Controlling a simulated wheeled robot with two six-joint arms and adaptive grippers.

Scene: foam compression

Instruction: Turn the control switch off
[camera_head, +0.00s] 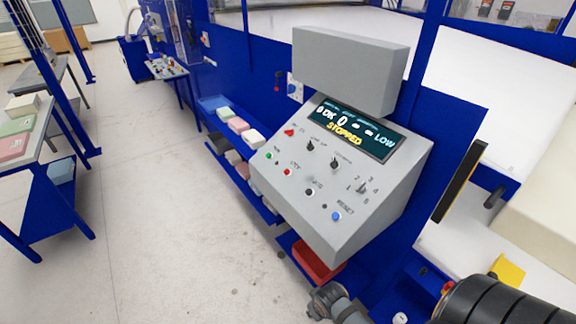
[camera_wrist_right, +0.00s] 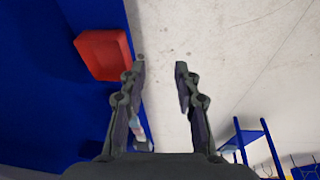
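A grey sloped control panel (camera_head: 345,185) stands right of centre in the head view. Its face carries two black pointer knobs, an upper left knob (camera_head: 310,146) and an upper middle knob (camera_head: 335,163), with labels too small to read surely. A third knob (camera_head: 361,188) sits among numbers. The display (camera_head: 352,128) reads STOPPED and LOW. Which knob is the control switch I cannot tell. My right gripper (camera_wrist_right: 160,70) is open and empty in the right wrist view, fingers apart over pale floor, away from the panel face. My left gripper is not in view.
A red bin (camera_head: 316,262) sits low under the panel; it also shows in the right wrist view (camera_wrist_right: 103,55). Blue trays with foam blocks (camera_head: 239,125) line the panel's left. A blue-legged table (camera_head: 55,140) stands far left. The floor (camera_head: 165,220) between is clear.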

